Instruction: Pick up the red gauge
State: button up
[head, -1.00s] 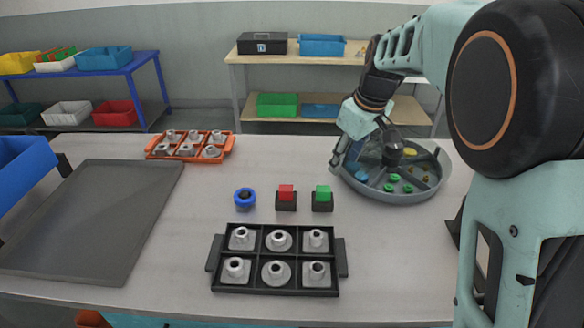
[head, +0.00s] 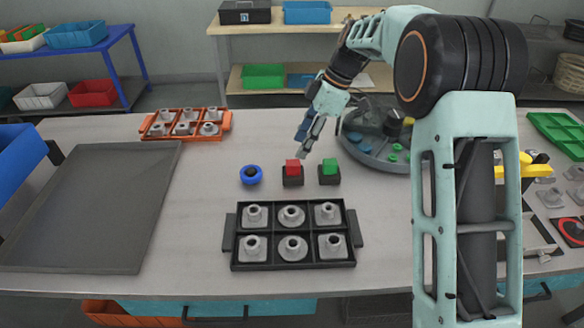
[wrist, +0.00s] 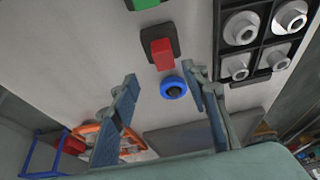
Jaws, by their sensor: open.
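The red gauge (head: 292,167) is a small red block seated in a dark square holder (head: 292,181) on the grey table. It also shows in the wrist view (wrist: 162,54), beyond my fingertips. My gripper (head: 307,140) is open and empty, above and just behind the red gauge in the head view, apart from it. In the wrist view my gripper (wrist: 160,76) has its two fingers spread, with the blue ring (wrist: 173,87) seen between them. The green gauge (head: 330,167) in its dark holder stands right of the red one; the blue ring (head: 251,175) stands left.
A black tray (head: 229,232) of grey fittings lies in front of the gauges. An orange tray (head: 228,120) of fittings is at back left, a grey mat (head: 90,215) at left. A round divided tank (head: 362,150) is behind right.

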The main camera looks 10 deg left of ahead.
aim_at(294, 163)
jog(key=shift+s+d+p+x, duration=0.15)
jog(key=shift+p+x, duration=0.05)
jog(key=shift+x, duration=1.35)
jog(key=shift+s+d+p+x, duration=0.15)
jog(key=shift+x, duration=1.4)
jog(key=shift+f, duration=0.1)
jog(key=shift+c, duration=0.6)
grip_shut()
